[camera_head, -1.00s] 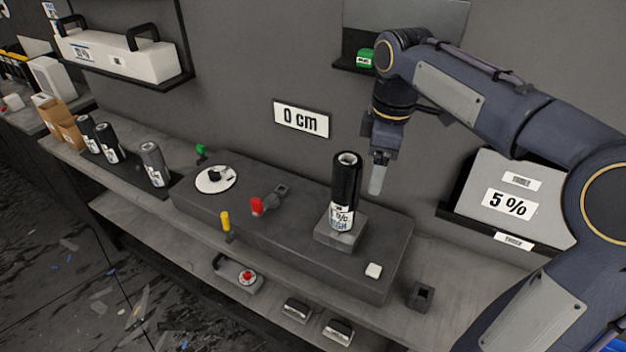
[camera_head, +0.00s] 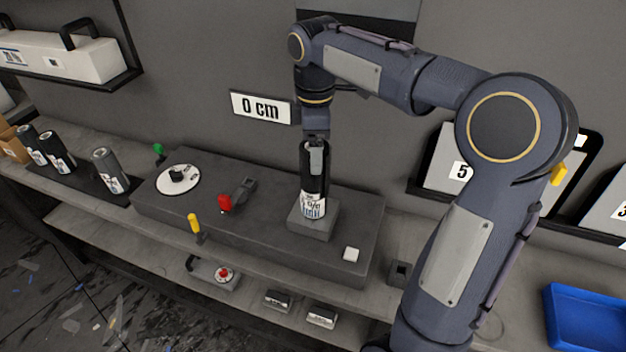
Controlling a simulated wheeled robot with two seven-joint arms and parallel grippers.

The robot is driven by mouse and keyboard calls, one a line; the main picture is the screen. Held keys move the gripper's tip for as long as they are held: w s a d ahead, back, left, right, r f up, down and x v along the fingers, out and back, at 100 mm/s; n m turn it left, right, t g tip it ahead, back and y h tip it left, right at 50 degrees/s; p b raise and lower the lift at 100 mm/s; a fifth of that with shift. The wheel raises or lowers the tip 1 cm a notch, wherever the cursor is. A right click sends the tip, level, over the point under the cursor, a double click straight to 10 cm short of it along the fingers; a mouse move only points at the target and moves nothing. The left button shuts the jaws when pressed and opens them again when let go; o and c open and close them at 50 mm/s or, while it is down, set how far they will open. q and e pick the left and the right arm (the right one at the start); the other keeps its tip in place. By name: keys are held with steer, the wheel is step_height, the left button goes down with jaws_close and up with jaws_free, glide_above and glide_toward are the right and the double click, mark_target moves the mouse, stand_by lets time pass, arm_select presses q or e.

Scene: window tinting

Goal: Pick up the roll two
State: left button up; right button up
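A black roll (camera_head: 314,181) with a white label stands upright on a small grey block on the machine. My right gripper (camera_head: 315,155), whose arm comes in from the right, points down at the top of this roll. One finger shows in front of the roll's upper part; the other finger is hidden, so its grip is unclear. Three more rolls stand upright at the left: two black ones (camera_head: 33,146) (camera_head: 58,152) and a dark grey one (camera_head: 110,170). I cannot tell from the labels which is roll two. My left gripper is not in view.
A "0 cm" sign (camera_head: 262,107) hangs behind. A blue tray (camera_head: 590,335) is at lower right.

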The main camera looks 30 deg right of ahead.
mark_target(314, 181)
step_height(314, 181, down, 4)
steer(key=shift+f, duration=0.25)
steer(key=shift+c, duration=0.3)
steer(key=shift+r, duration=0.1)
steer(key=c, duration=1.6)
steer(key=shift+c, duration=0.2)
